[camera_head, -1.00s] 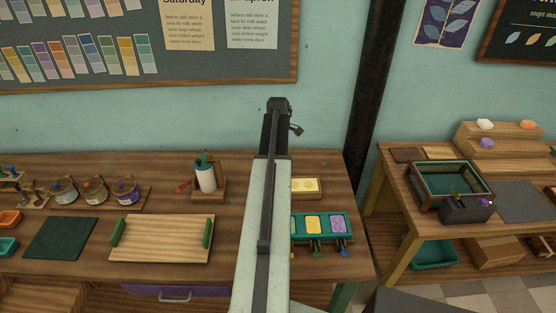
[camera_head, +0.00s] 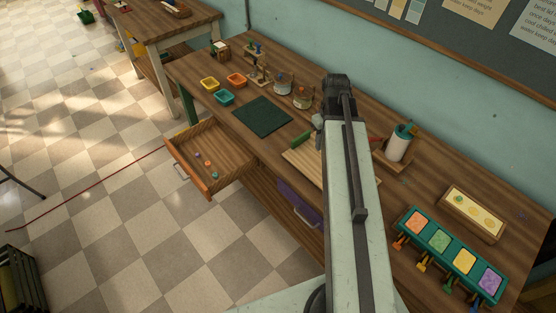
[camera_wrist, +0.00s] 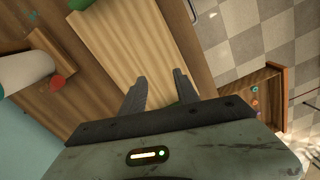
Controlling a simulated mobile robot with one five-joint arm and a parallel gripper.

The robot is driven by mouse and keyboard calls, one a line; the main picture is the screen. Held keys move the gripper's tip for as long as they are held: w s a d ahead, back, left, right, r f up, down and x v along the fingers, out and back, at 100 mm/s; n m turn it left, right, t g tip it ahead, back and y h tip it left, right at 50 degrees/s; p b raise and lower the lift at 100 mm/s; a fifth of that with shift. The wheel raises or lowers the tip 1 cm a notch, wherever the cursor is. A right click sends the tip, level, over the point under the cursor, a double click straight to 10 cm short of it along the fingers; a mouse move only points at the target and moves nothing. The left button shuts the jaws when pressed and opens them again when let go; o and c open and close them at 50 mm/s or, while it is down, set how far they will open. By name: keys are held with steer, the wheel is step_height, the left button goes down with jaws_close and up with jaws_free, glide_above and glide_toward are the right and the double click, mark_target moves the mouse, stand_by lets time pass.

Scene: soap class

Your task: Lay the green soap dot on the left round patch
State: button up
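A wooden block with a pale yellow face (camera_head: 474,213) and a row of round patches lies at the right of the bench in the head view. A small green dot (camera_head: 459,198) shows on its left round patch; at this size I cannot tell how flat it lies. The other patches look plain yellow. My gripper is in the wrist view (camera_wrist: 160,84), with its two fingers apart and nothing visible between them. It is above the bench near the light wooden board (camera_wrist: 130,40). My arm hides part of this board in the head view.
An open drawer (camera_head: 212,155) holds several small coloured dots and juts out at the bench's front. A teal tray (camera_head: 438,262) of coloured blocks stands before the patch block. A white bottle (camera_head: 398,146), a dark green mat (camera_head: 262,117) and jars (camera_head: 303,97) stand on the bench.

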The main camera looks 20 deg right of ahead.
steer(key=a+m, duration=0.1)
steer(key=a, duration=2.2)
steer(key=shift+s+a, duration=0.25)
steer(key=shift+s, duration=0.2)
steer(key=shift+f, duration=0.1)
